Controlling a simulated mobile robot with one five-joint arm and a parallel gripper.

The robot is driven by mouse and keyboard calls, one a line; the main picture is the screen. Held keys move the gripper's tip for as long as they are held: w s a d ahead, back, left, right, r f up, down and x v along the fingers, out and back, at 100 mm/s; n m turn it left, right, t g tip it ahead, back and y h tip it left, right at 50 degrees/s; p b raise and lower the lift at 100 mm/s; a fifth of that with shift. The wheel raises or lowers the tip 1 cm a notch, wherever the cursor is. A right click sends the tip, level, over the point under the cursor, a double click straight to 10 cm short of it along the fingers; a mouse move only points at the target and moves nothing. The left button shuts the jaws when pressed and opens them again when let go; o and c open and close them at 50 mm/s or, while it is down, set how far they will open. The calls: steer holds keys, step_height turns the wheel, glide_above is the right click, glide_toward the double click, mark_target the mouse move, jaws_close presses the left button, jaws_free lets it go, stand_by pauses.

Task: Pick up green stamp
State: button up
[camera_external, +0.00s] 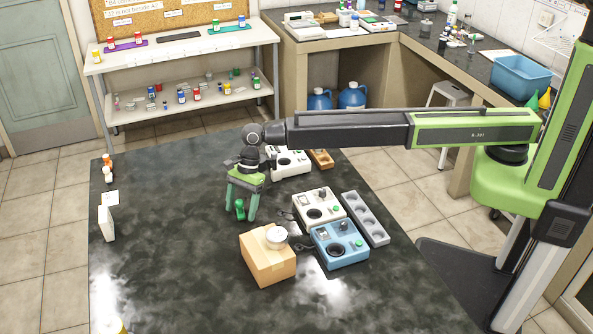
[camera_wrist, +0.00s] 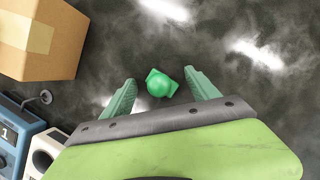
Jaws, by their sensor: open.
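The green stamp (camera_external: 240,209) stands on the dark bench top, below and between the fingers of my gripper (camera_external: 239,205) in the external view. In the wrist view the stamp (camera_wrist: 160,83) shows its round knob over a squarish green base. It lies between the two green fingertips of my gripper (camera_wrist: 159,85), slightly beyond them in the picture. My gripper is open and points down, with a visible gap on each side of the stamp. I cannot tell the exact height of the fingertips above the bench.
A cardboard box (camera_external: 268,259) with a round white item on top stands close by, also in the wrist view (camera_wrist: 40,38). A blue device (camera_external: 340,243), white devices (camera_external: 319,207) and a grey tray (camera_external: 366,219) stand to the right. The bench (camera_external: 165,225) is clear to the left.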

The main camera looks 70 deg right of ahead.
mark_target(238, 202)
steer(key=shift+f, duration=0.1)
jaws_close()
stand_by(0.4)
steer(key=shift+p, duration=0.3)
step_height(238, 202, up, 5)
steer(key=p, duration=0.5)
steer(key=d+r+p, duration=0.5)
steer(key=d+r, duration=0.1)
steer(key=d, duration=0.5)
steer(key=shift+d+p, duration=0.3)
steer(key=shift+p, duration=0.1)
